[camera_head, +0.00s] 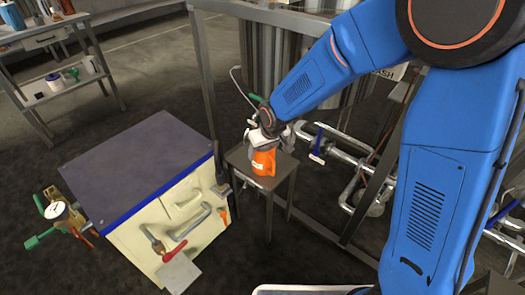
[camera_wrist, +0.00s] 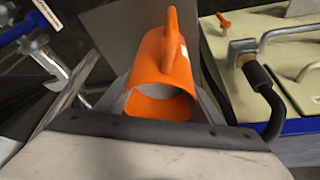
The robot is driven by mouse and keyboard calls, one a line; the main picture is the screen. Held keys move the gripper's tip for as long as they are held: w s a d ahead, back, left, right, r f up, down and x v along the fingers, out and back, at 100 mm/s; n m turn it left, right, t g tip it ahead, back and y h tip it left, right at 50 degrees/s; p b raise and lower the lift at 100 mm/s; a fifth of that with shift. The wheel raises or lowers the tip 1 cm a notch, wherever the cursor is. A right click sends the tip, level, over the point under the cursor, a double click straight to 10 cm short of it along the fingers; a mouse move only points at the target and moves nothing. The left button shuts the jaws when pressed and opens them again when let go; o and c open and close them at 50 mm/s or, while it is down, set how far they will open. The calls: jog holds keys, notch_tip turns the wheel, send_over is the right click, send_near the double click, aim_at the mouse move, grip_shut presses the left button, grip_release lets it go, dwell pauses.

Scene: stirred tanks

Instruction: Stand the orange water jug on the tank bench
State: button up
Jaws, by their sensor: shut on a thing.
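The orange water jug (camera_head: 263,164) is at the small grey square stand (camera_head: 284,171) in the middle of the head view. It looks upright, and I cannot tell whether its base touches the stand top. My gripper (camera_head: 265,148) comes from above and is shut on the jug. In the wrist view, the jug (camera_wrist: 168,62) sits between the two fingers, with its open mouth facing the camera and its handle at the top. No bench is marked as the tank bench. A cream unit with a flat dark top (camera_head: 140,160) stands left of the stand.
The cream unit has a blue edge, pipe handles, a gauge (camera_head: 57,210) and valves; its top is bare. A metal workbench (camera_head: 40,38) with bottles and cups is at the upper left. A steel frame post (camera_head: 202,75) and piping (camera_head: 345,150) stand close behind and right of the stand.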

jog(key=o, duration=1.7)
jog(key=shift+f, duration=0.1)
jog(key=shift+c, duration=0.2)
